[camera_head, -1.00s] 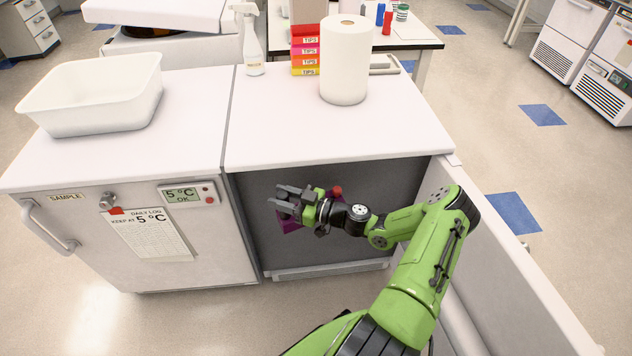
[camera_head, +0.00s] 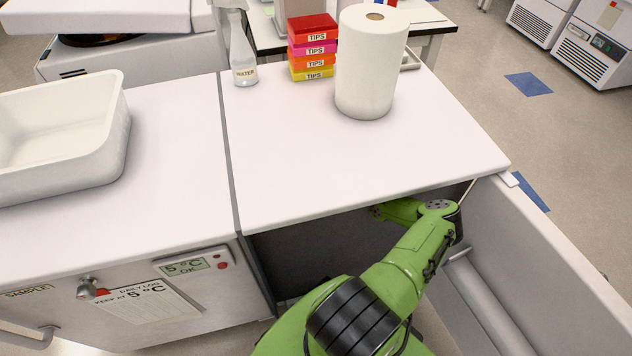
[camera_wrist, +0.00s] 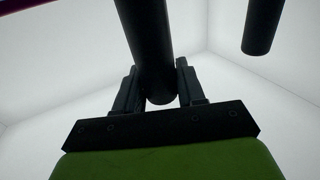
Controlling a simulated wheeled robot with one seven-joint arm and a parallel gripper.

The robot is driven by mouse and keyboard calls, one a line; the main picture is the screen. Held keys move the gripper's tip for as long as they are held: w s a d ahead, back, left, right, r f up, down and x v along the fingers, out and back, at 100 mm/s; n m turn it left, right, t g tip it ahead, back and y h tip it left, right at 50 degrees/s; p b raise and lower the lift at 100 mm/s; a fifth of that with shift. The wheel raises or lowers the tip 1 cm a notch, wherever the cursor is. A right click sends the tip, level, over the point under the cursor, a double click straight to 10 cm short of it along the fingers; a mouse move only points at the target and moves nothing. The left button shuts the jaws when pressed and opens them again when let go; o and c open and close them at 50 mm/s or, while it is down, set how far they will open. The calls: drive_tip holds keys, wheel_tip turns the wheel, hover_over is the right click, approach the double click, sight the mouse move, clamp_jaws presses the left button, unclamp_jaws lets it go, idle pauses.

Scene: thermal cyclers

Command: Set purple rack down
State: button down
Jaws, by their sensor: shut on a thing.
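My gripper (camera_wrist: 157,85) shows in the wrist view with both fingers shut on a dark round post or handle between them. A thin purple edge of the purple rack (camera_wrist: 20,4) crosses the top left corner of that view. How the post joins the rack is out of view. In the head view the gripper and rack are hidden beneath the right countertop (camera_head: 300,170), where my arm reaches into the open dark cabinet (camera_head: 310,250).
Pale walls surround the gripper in the wrist view, with a second dark cylinder (camera_wrist: 264,22) at upper right. The open door (camera_head: 560,270) stands right of my arm. A paper roll (camera_head: 368,65), tip boxes (camera_head: 312,48) and spray bottle (camera_head: 243,55) stand on top.

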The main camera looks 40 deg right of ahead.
wheel_tip(320, 180, down, 10)
drive_tip(key=b, duration=0.4)
drive_tip(key=shift+r, duration=0.15)
drive_tip(key=c, duration=0.7)
unclamp_jaws()
drive_tip(key=shift+o, duration=0.2)
drive_tip(key=shift+s, duration=0.4)
drive_tip(key=s+a+p, duration=0.1)
drive_tip(key=s+p, duration=0.2)
drive_tip(key=s, duration=0.8)
drive_tip(key=shift+s+a, duration=0.15)
drive_tip(key=shift+a, duration=0.05)
